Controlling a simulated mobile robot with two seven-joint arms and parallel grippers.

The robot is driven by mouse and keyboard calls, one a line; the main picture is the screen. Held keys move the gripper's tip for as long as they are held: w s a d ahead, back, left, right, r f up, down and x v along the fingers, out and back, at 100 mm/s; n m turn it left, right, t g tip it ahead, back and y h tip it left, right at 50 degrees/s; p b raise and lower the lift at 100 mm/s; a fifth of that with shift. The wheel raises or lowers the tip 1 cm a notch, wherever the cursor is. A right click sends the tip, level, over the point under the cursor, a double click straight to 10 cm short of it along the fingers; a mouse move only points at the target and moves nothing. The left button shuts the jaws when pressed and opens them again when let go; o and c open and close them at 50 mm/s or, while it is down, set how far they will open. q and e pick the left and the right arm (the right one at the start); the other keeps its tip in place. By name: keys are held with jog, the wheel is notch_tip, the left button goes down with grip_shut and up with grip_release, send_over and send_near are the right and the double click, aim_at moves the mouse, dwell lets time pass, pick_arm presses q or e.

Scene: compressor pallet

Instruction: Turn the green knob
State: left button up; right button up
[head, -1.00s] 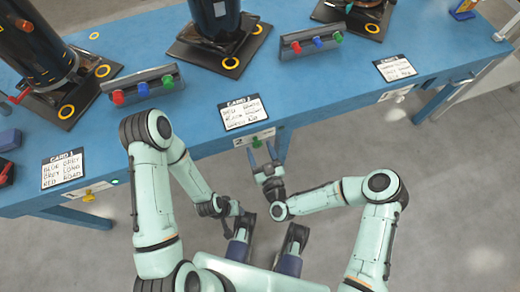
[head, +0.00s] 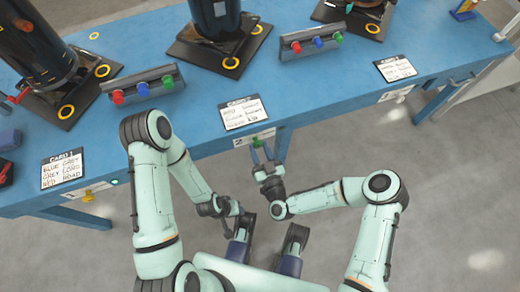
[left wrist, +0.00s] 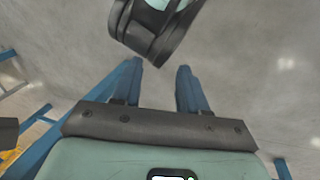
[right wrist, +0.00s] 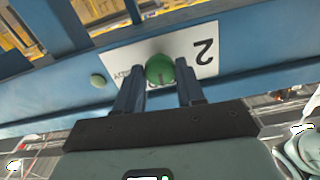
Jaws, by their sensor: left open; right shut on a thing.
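The green knob (head: 257,143) is on the blue table's front edge, on the white plate marked 2, below the middle card. It shows as a round green ball in the right wrist view (right wrist: 160,69). My right gripper (right wrist: 158,74) has one finger on each side of the knob and is shut on it. In the head view, my right gripper (head: 261,151) reaches up to the table edge. My left gripper (left wrist: 159,68) is open with nothing between its fingers, over the grey floor, away from the table.
The blue table (head: 190,120) carries dark machines on black bases and boxes with red, blue and green buttons (head: 143,88). A yellow knob (head: 88,192) sits on the edge at left. A pale green disc (right wrist: 98,80) is beside the plate. The floor in front is clear.

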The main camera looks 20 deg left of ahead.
jog(key=m, duration=0.4)
jog(key=shift+b, duration=0.3)
jog(key=m, duration=0.4)
jog(key=shift+m+b, duration=0.35)
jog(key=shift+m, duration=0.05)
jog(key=m, duration=0.4)
jog(key=shift+b, duration=0.3)
pick_arm(q)
jog(key=shift+t+y, duration=0.3)
jog(key=shift+t, duration=0.3)
jog(key=shift+w+a+f+b, duration=0.1)
jog(key=shift+w+a+f, duration=0.2)
jog(key=shift+w+f, duration=0.25)
jog(key=shift+w+a+f+b, duration=0.1)
jog(key=shift+w+a+f, duration=0.3)
jog(key=shift+w, duration=0.3)
jog(key=shift+w+a+f+b, duration=0.1)
jog(key=shift+w+a+f, duration=0.15)
jog(key=shift+w+f, duration=0.3)
pick_arm(e)
jog(key=shift+m, duration=2)
pick_arm(q)
jog(key=shift+w+r, duration=0.1)
jog(key=shift+w, duration=0.05)
pick_arm(e)
jog(key=o, duration=1)
jog(key=shift+o, duration=0.2)
